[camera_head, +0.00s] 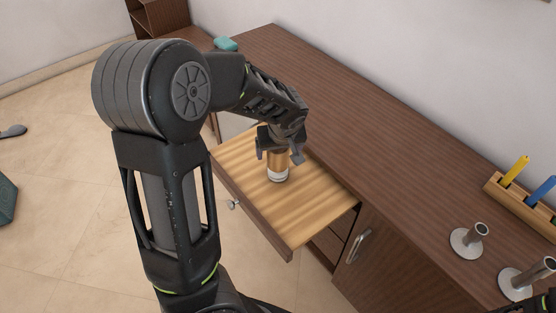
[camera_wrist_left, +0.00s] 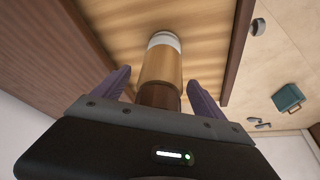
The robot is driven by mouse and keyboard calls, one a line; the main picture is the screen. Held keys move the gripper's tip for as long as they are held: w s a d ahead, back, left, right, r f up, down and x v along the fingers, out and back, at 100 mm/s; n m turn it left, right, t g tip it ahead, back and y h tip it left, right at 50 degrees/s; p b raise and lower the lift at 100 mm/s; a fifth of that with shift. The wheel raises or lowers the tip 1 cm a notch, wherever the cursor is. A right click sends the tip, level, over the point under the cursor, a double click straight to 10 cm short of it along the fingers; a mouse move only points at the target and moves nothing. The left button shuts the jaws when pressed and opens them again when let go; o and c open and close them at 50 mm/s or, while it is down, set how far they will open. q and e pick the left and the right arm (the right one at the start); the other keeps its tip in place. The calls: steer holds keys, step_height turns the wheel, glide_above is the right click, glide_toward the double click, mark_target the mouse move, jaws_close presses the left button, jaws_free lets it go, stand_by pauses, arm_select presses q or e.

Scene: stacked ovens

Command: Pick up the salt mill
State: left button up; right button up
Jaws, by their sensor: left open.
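The salt mill (camera_head: 278,167) stands on the light wooden surface of a pulled-out drawer (camera_head: 310,205). It has a brown body with a white and silver band at its lower end. My left gripper (camera_head: 279,157) is above it, pointing down, with its fingers around the mill's upper part. In the left wrist view the mill (camera_wrist_left: 163,65) lies between the two open fingers (camera_wrist_left: 155,88), with a visible gap on at least the right side. The mill's top is hidden by the gripper. My right gripper is not clearly seen.
The brown cabinet top (camera_head: 360,130) runs behind the drawer. Metal candle holders (camera_head: 467,240) and a wooden rack with coloured candles (camera_head: 525,205) stand at the right. A teal object (camera_head: 226,44) lies at the far end. The drawer around the mill is clear.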

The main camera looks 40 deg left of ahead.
arm_select(q)
steer(key=shift+w+a+f, duration=0.15)
steer(key=shift+a+f, duration=0.05)
steer(key=shift+f, duration=0.35)
steer(key=shift+c, duration=0.4)
jaws_close()
stand_by(0.5)
